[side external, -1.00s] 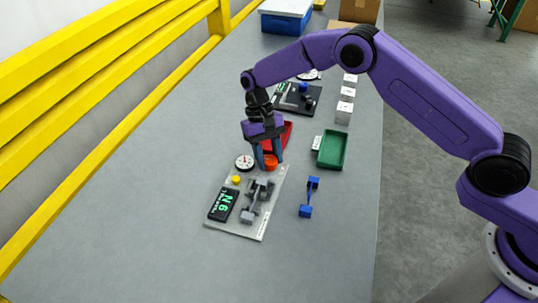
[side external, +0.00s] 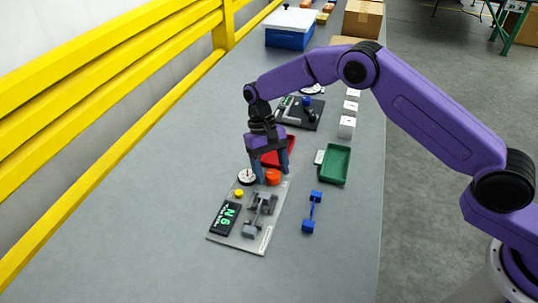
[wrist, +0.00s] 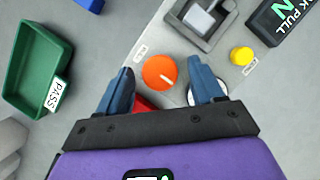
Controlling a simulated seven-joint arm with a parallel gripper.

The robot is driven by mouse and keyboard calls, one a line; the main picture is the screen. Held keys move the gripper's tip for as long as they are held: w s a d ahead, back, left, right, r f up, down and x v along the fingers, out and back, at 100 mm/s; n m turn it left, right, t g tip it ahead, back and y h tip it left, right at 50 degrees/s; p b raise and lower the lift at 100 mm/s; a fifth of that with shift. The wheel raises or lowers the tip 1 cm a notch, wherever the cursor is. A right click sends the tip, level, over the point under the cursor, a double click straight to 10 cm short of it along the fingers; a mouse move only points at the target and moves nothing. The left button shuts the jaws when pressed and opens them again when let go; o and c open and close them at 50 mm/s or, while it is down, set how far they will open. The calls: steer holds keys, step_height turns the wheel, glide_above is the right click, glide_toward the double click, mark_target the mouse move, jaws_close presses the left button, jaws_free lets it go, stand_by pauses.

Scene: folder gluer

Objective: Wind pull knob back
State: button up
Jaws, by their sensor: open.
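The pull knob, an orange round knob with a white pointer line (wrist: 160,72), sits at the corner of a light grey fixture plate; it also shows in the side external view (side external: 272,177). My gripper (wrist: 162,88) is open, with blue fingers on either side of the knob in the wrist view and clear gaps to it. The plate (side external: 222,239) carries a grey clamp-like part (side external: 260,207), a yellow button (wrist: 242,56) and a black display with green characters (side external: 224,218).
A white-faced dial (side external: 247,177) stands close to the left finger. A red tray (side external: 278,155) is just behind my gripper. A green tray (wrist: 38,66) with a PASS label and a blue dumbbell-shaped part (side external: 312,212) lie to the right. The table's front left is clear.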

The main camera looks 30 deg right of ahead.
steer(key=v, duration=1.1)
steer(key=shift+r, duration=0.35)
steer(key=shift+r, duration=0.1)
step_height(320, 180, up, 6)
steer(key=n+t, duration=0.1)
steer(key=n, duration=0.2)
glide_above(277, 180)
steer(key=s+d+r+n+t, duration=0.2)
steer(key=s+d+r+n, duration=0.15)
steer(key=s, duration=0.55)
steer(key=s+d+f+n+t, duration=0.1)
steer(key=s+d+n, duration=0.2)
steer(key=s+d, duration=0.6)
steer(key=s+d+f+n, duration=0.2)
steer(key=s+d, duration=0.6)
steer(key=s, duration=0.5)
steer(key=shift+s+d+f+n+t, duration=0.25)
steer(key=shift+d+n+t, duration=0.1)
steer(key=shift+n+t, duration=0.1)
